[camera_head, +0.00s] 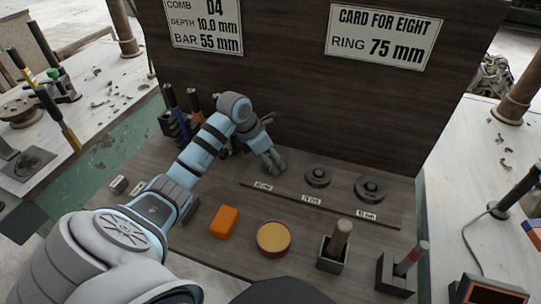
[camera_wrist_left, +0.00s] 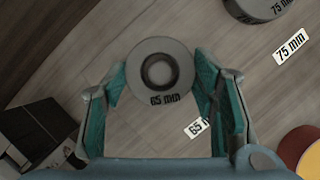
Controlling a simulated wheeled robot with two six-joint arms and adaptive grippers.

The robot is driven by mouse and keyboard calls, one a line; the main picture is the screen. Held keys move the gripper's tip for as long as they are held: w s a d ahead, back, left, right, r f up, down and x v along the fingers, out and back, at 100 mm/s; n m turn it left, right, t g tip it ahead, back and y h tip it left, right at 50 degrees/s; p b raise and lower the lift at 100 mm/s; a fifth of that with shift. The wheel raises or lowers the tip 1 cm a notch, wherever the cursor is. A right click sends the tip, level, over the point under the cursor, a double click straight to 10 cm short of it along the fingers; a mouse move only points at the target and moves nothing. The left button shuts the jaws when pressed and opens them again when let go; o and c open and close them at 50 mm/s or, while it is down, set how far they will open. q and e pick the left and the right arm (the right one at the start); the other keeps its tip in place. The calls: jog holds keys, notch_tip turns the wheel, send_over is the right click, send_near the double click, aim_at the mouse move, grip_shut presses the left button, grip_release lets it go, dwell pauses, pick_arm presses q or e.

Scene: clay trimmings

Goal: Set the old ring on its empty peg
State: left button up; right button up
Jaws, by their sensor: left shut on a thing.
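My left gripper (camera_head: 274,168) reaches to the left end of the ring board (camera_head: 250,187), over the place beside the leftmost label. In the left wrist view its teal-padded fingers (camera_wrist_left: 160,78) are shut on a grey ring marked 65 mm (camera_wrist_left: 160,91). A paler round shape shows in its hole; I cannot tell if that is a peg. In the head view the gripper hides the ring. Two dark rings sit on the board to the right, the middle ring (camera_head: 318,176) and the right ring (camera_head: 370,188). My right gripper is not in view.
An orange block (camera_head: 225,222), a round yellow-topped tub (camera_head: 273,238) and two holders with upright tools, one wooden-handled (camera_head: 340,238), stand in front of the board. A dark back panel (camera_head: 300,90) with cards rises behind it. A tool rack (camera_head: 178,125) is at left.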

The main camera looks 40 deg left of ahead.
pick_arm(q)
jog(key=shift+f, duration=0.2)
jog(key=o, duration=1.6)
jog(key=shift+r, duration=0.1)
jog(key=v, duration=1.2)
